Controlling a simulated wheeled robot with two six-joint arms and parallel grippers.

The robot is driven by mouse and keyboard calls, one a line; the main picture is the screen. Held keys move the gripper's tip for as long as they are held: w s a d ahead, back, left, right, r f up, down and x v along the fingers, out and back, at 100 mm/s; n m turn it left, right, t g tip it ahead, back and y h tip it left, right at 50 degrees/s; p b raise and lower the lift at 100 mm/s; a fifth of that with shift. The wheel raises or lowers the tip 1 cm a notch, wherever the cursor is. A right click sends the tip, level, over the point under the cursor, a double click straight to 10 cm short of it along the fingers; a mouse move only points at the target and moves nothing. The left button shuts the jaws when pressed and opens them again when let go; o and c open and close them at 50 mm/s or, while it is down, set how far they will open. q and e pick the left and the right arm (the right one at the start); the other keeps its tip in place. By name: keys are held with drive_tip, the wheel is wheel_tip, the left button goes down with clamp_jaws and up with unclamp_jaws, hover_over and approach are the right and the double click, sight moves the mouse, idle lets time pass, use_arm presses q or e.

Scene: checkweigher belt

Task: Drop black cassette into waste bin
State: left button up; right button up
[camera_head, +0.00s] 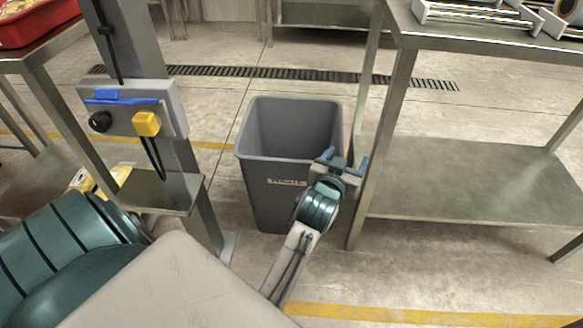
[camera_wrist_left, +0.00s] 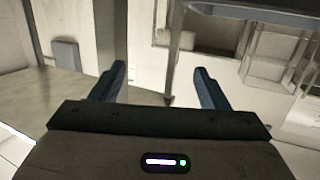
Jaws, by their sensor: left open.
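The waste bin (camera_head: 272,207) is a grey, open-topped tub with a label on its front, standing upright on the floor in the middle of the head view. Its inner walls show, but its bottom is hidden. My left gripper (camera_head: 345,159) is at the bin's front right, overlapping its right edge in the picture; I cannot tell whether they touch. In the left wrist view the two blue fingers (camera_wrist_left: 160,88) are spread wide with nothing between them. I see no black cassette in either view. My right gripper is not in view.
A steel table (camera_head: 460,180) with a lower shelf stands close right of the bin; racks (camera_head: 480,14) are on its top. A post with a control box (camera_head: 132,110) stands left. A red crate (camera_head: 35,22) is at the upper left. Floor behind the bin is clear.

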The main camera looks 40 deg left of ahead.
use_arm(q)
drive_tip(key=s+d+m+h, duration=0.1)
drive_tip(key=s+d+m+h+b, duration=0.1)
drive_tip(key=d+h, duration=0.1)
drive_tip(key=shift+d+f, duration=0.1)
drive_tip(key=shift+d, duration=0.05)
drive_tip(key=shift+t, duration=0.3)
